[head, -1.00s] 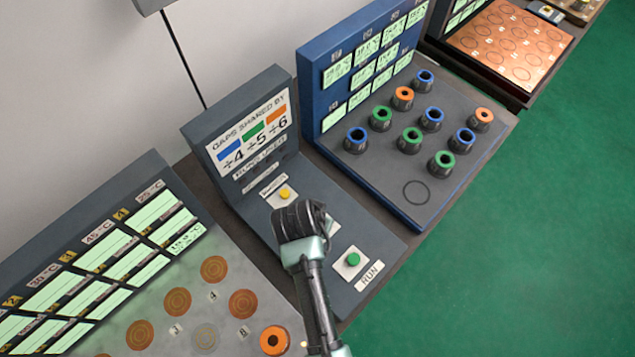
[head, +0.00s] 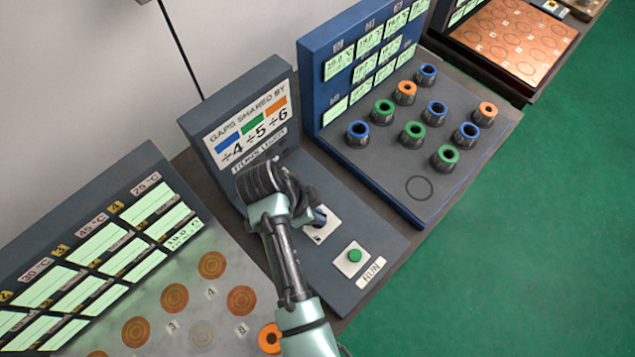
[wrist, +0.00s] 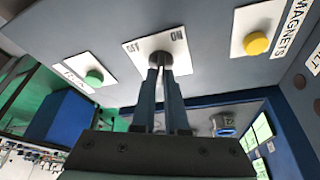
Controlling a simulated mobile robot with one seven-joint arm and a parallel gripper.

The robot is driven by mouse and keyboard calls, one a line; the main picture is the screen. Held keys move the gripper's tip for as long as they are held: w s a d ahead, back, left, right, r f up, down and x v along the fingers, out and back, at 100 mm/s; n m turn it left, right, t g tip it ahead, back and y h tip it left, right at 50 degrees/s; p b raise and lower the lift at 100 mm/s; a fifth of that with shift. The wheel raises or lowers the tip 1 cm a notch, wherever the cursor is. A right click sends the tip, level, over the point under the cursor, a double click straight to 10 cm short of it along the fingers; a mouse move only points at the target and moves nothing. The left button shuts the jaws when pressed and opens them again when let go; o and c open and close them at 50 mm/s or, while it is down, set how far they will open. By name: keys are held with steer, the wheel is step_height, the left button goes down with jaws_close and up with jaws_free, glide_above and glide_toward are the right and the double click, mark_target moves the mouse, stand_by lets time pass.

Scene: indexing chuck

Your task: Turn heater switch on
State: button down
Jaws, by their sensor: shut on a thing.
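The heater switch (wrist: 161,60) is a small lever on a white plate marked ON, between a green button and a yellow button in the wrist view. My gripper (wrist: 163,72) has its two dark fingers at the lever, one on each side, closed on it. In the head view the switch plate (head: 322,231) shows in part on the grey console. My gripper (head: 318,215) comes down on it there, and my wrist hides the lever. Which way the lever is thrown cannot be told.
The green RUN button (head: 354,256) is close in front of the switch. The yellow button (wrist: 256,43), labelled MAGNETS, is on the other side. A blue-framed panel with several coloured rings (head: 382,112) stands to the right, and a plate with copper discs (head: 211,265) to the left.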

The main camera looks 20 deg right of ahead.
steer(key=shift+m, duration=0.5)
steer(key=c, duration=0.9)
jaws_free()
steer(key=shift+c, duration=0.2)
steer(key=p+v, duration=0.1)
steer(key=v, duration=1.2)
steer(key=shift+w+p, duration=0.3)
steer(key=shift+p, duration=0.05)
steer(key=shift+d, duration=0.15)
